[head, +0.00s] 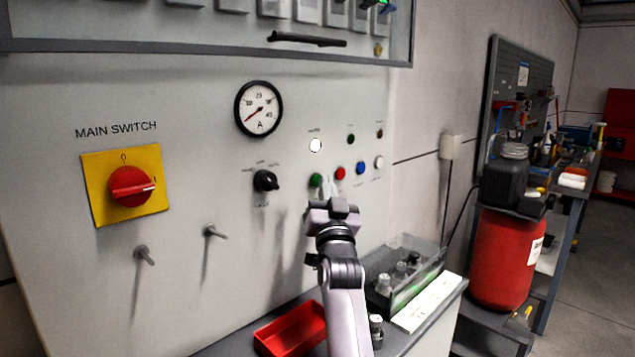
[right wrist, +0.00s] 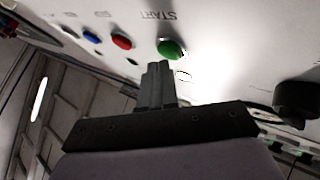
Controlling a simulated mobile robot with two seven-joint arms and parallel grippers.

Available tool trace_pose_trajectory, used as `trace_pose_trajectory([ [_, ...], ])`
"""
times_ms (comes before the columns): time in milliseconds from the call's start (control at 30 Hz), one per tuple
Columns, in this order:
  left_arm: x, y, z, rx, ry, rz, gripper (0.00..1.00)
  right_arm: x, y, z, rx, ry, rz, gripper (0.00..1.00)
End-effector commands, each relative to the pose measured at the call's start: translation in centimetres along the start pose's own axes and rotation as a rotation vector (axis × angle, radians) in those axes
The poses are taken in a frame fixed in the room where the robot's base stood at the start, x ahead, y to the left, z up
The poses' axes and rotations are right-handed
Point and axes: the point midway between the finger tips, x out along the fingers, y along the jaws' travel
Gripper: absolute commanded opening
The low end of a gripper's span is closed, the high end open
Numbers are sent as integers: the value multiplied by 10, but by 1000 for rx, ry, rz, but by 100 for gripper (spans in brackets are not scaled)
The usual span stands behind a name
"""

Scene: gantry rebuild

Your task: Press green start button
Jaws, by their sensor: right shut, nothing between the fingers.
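The green start button (head: 316,180) is on the grey panel, at the left end of a row of coloured buttons. In the right wrist view the green button (right wrist: 171,48) shows under the label START, which appears upside down. My right gripper (head: 327,184) is shut and empty in front of the panel, its fingertips just right of the green button in the head view. In the right wrist view the closed fingertips (right wrist: 157,67) are just below and slightly left of the button. Contact cannot be told. My left gripper is not in view.
Red (head: 340,173), blue (head: 360,167) and white (head: 379,162) buttons lie right of the green one. A black selector knob (head: 265,181) sticks out to the left. Below are a red tray (head: 290,333) and a bin of bottles (head: 422,259).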

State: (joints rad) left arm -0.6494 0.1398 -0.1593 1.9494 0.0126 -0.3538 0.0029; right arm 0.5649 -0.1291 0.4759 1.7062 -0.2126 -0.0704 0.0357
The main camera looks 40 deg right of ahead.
Motion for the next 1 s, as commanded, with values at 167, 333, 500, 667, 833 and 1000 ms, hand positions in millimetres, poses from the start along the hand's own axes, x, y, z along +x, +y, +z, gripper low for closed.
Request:
trace_pose_trajectory([
  [167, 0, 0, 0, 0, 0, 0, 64, 0, 0, 0, 0, 0, 0, 0],
  [333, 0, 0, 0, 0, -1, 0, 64, 0, 0, 0, 0, 0, 0, 0],
  [500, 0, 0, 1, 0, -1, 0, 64, 2, -1, 1, 0, 1, 0, 0],
  [667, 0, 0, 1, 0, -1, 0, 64, 3, -2, 2, 0, 1, 1, 0],
  [833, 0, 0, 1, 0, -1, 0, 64, 4, -3, 3, 0, 1, 1, 0],
  [1000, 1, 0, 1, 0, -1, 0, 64, 6, -4, 4, 0, 0, 0, 0],
])
